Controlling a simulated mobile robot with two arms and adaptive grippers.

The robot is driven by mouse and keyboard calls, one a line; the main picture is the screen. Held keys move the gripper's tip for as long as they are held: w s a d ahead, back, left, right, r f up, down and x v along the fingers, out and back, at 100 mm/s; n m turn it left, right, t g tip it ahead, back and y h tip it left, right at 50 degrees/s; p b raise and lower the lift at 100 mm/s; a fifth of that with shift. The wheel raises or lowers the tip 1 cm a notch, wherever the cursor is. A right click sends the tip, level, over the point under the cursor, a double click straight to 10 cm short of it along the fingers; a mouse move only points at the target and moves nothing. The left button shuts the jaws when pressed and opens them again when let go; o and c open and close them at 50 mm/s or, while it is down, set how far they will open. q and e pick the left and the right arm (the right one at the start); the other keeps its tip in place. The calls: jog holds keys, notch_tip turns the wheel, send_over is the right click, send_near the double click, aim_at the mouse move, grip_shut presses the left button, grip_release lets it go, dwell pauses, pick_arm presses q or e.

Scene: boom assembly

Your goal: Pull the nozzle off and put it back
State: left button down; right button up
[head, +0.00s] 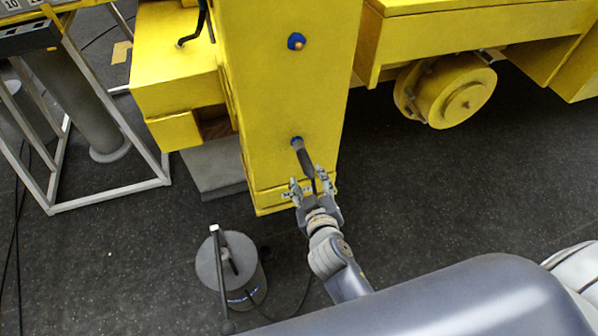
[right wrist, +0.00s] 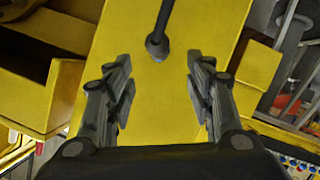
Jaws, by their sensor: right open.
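The dark nozzle (head: 304,158) sticks out of a blue-ringed fitting (head: 296,141) low on the yellow boom face (head: 270,90). My right gripper (head: 309,178) is open at the nozzle's lower end. In the right wrist view the nozzle (right wrist: 161,28) comes down from the top edge, with its rounded end near the middle. The open fingers (right wrist: 158,75) stand to either side with a clear gap, and nothing is held. My left gripper is not in view.
A second blue fitting (head: 296,41) sits higher on the boom. A grey cylinder with a lever (head: 230,270) stands on the floor left of my right arm. A metal frame (head: 105,198) is at the left and a yellow drum (head: 450,92) at the right. Floor right of the boom is clear.

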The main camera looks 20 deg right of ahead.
aim_at(306, 166)
jog(key=x, duration=1)
jog(key=shift+w+d+p, duration=0.1)
jog(key=shift+w+p, duration=0.25)
jog(key=shift+p, duration=0.05)
jog(key=shift+c, duration=0.4)
grip_shut()
